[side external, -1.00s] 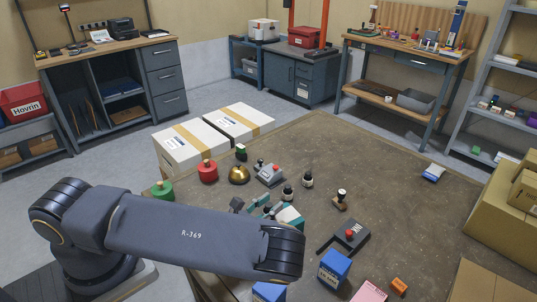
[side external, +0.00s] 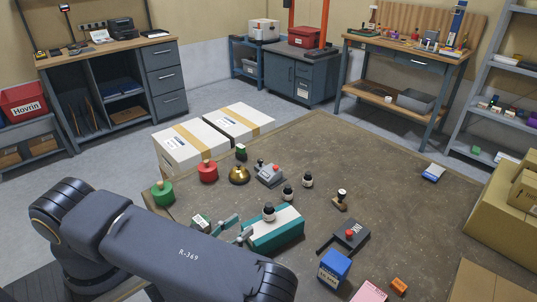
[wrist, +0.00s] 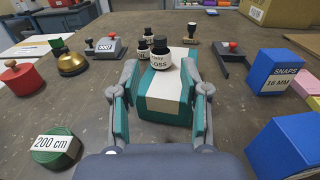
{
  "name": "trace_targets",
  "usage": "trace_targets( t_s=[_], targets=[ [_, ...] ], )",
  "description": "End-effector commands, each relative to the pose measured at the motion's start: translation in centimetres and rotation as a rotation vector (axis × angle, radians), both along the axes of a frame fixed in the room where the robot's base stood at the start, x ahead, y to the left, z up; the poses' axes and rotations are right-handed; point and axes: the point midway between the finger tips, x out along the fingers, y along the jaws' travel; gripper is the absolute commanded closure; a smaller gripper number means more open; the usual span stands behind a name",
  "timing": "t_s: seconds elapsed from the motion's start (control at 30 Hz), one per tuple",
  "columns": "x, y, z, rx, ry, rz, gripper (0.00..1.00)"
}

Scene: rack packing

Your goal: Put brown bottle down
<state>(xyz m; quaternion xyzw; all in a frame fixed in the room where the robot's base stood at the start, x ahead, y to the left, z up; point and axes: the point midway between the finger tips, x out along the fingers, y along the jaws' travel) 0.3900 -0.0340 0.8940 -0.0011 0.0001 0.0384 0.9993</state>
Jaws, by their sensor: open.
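A small bottle (side external: 268,214) with a black cap and a white label stands upright on a teal and white box (side external: 283,230). It also shows in the wrist view (wrist: 160,62), with label letters ending in "OSS"; its glass colour is hard to tell. My gripper (side external: 243,227) is open and empty, low at the near end of the box. In the wrist view its fingers (wrist: 161,80) are spread, with the bottle just ahead between them and apart from both. Two similar bottles (side external: 288,193) (side external: 307,180) stand upright behind, on the table.
A green disc labelled 200 cm (wrist: 56,145) is left of my gripper. A red weight (side external: 207,172), a brass bell (side external: 239,174) and a grey stamp device (side external: 270,175) stand farther back. Blue boxes (side external: 334,268) are at the right. The table's right middle (side external: 390,190) is mostly clear.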

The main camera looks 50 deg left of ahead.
Motion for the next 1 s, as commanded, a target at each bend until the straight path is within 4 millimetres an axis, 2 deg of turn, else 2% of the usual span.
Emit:
trace_targets(
  t_s=[0.07,0.17,0.27,0.37,0.4,0.5,0.6,0.67,0.77,0.83,0.9,1.0],
  targets=[
    [-0.4,0.0,0.3,-0.003,-0.007,0.01,0.55],
    [0.1,0.5,2.0,-0.019,-0.064,0.089,0.55],
    [1.1,2.1,5.6,-0.059,-0.171,0.276,0.55],
    [1.2,5.2,10.1,-0.127,-0.289,0.558,0.55],
    [0.7,6.6,11.7,-0.161,-0.328,0.682,0.55],
    [-1.5,9.9,14.8,-0.273,-0.396,0.992,0.55],
    [-4.5,12.2,16.6,-0.427,-0.427,1.293,0.55],
    [-6.5,13.0,17.1,-0.542,-0.429,1.461,0.55],
    [-9.3,13.1,17.4,-0.778,-0.407,1.71,0.55],
    [-10.7,12.5,17.4,-0.975,-0.379,1.85,0.55],
    [-11.5,11.3,17.5,-1.2,-0.341,1.956,0.55],
    [-11.5,9.1,18.3,-1.56,-0.276,2.027,0.55]
  ],
)
